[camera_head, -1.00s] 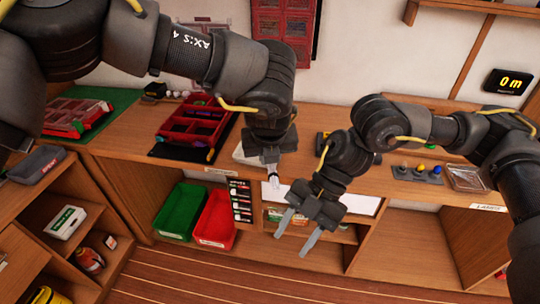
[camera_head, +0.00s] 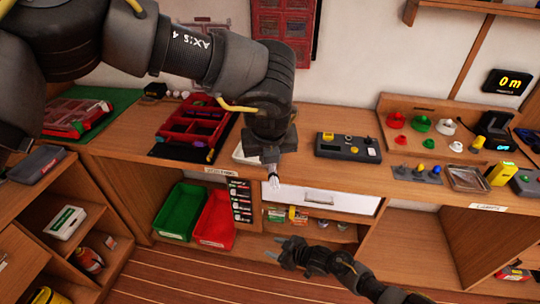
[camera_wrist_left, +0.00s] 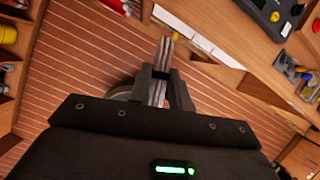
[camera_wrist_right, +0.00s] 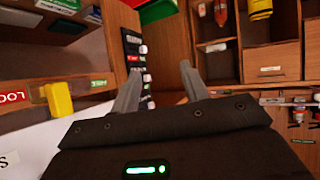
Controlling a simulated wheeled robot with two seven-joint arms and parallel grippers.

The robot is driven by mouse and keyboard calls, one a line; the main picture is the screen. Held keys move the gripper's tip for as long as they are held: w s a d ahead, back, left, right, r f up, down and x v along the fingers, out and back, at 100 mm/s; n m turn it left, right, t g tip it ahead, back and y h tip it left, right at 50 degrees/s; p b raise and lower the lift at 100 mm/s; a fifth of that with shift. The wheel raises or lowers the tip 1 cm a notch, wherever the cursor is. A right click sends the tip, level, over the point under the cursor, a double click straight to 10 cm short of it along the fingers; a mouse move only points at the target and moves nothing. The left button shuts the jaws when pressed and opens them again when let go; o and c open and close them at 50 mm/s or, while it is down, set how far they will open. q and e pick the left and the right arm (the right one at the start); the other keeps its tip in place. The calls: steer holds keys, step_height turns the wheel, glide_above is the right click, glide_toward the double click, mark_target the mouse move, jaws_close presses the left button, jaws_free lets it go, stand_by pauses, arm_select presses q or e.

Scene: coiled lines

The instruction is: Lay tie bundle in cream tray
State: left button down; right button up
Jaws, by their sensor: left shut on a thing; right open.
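My left gripper (camera_head: 272,176) hangs in front of the bench edge, fingers pointing down. It is shut on a thin pale thing, taken to be the tie bundle, mostly hidden between the fingers; in the left wrist view the closed fingers (camera_wrist_left: 164,55) show nearly together. A pale tray-like thing (camera_head: 239,155), likely the cream tray, lies on the bench just behind my left gripper and is partly hidden by it. My right gripper (camera_head: 281,249) is open and empty, low in front of the shelves; its spread fingers show in the right wrist view (camera_wrist_right: 160,88).
A red divided organiser (camera_head: 190,125) stands left of the pale tray. A grey control box (camera_head: 348,148) stands to its right. A white drawer front (camera_head: 320,200) lies below the bench edge. Green (camera_head: 182,211) and red (camera_head: 214,218) bins sit on the lower shelf.

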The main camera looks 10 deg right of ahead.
steer(key=s+d+f+m+g+h, duration=0.1)
steer(key=s+d+f+m+h, duration=0.2)
steer(key=s+d+f, duration=0.5)
steer(key=s+d+f+m+g+h, duration=0.2)
steer(key=s+d+f, duration=0.1)
steer(key=s+f, duration=0.9)
steer(key=s+d+f+m+g+h, duration=0.1)
steer(key=s+d+f, duration=0.1)
steer(key=s, duration=0.6)
steer(key=s+d+f+g+h, duration=0.1)
steer(key=s+d+f, duration=0.1)
steer(key=s, duration=0.7)
steer(key=s+d+f+m+g+h, duration=0.1)
steer(key=s+d+f+g, duration=0.1)
steer(key=s, duration=0.7)
steer(key=shift+s+d+f+m, duration=0.2)
steer(key=shift+m, duration=0.1)
